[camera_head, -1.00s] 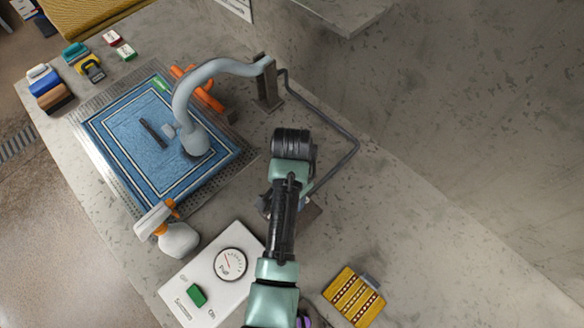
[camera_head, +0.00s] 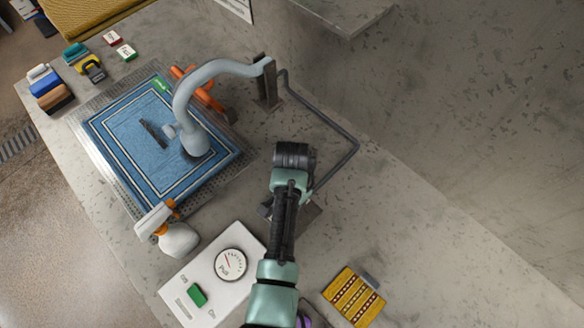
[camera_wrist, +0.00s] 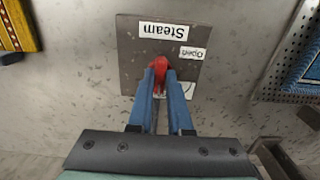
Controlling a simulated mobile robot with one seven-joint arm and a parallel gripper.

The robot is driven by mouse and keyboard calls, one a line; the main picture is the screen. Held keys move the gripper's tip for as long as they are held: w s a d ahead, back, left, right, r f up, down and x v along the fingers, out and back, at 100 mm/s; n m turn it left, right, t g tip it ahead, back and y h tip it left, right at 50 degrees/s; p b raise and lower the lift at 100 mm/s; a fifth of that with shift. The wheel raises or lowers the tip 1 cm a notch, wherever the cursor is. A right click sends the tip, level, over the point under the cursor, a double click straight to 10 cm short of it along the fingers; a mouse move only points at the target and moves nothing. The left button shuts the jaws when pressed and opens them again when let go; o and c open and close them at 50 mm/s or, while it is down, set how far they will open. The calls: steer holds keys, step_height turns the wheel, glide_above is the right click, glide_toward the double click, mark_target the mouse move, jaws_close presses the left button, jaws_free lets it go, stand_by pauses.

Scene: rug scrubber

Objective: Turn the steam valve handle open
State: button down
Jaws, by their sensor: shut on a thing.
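The steam valve handle (camera_wrist: 160,68) shows as a red piece in the wrist view, between the tips of my gripper (camera_wrist: 160,80). The blue fingers are shut on it from both sides, and only its far end shows. It sits over a dark plate (camera_wrist: 128,45) with a "Steam" label (camera_wrist: 160,31) and an "Open" label (camera_wrist: 191,53), both upside down in this view. In the head view my arm hides the handle and most of the plate (camera_head: 308,217); the fingers are hidden there too.
A white control panel (camera_head: 236,239) with a gauge and green switch lies left of my arm. A spray bottle (camera_head: 178,238), a blue rug (camera_head: 125,160) and a grey curved hose (camera_head: 215,68) are further left. A folded yellow rug (camera_head: 352,296) lies at lower right. A bent pipe (camera_head: 330,125) runs behind.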

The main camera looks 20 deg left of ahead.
stand_by(0.4)
steer(key=n+p, duration=0.1)
steer(key=n, duration=0.3)
steer(key=shift+r+n+p, duration=0.15)
steer(key=shift+n+p, duration=0.15)
steer(key=shift+p, duration=0.05)
steer(key=n+p, duration=0.1)
steer(key=n, duration=0.3)
steer(key=shift+n, duration=0.3)
steer(key=n, duration=0.4)
steer(key=shift+n+p, duration=0.3)
steer(key=shift+p, duration=0.1)
steer(key=shift+w+n, duration=0.1)
steer(key=shift+n, duration=2)
steer(key=shift+p, duration=0.3)
steer(key=c, duration=0.8)
jaws_free()
steer(key=shift+c, duration=0.2)
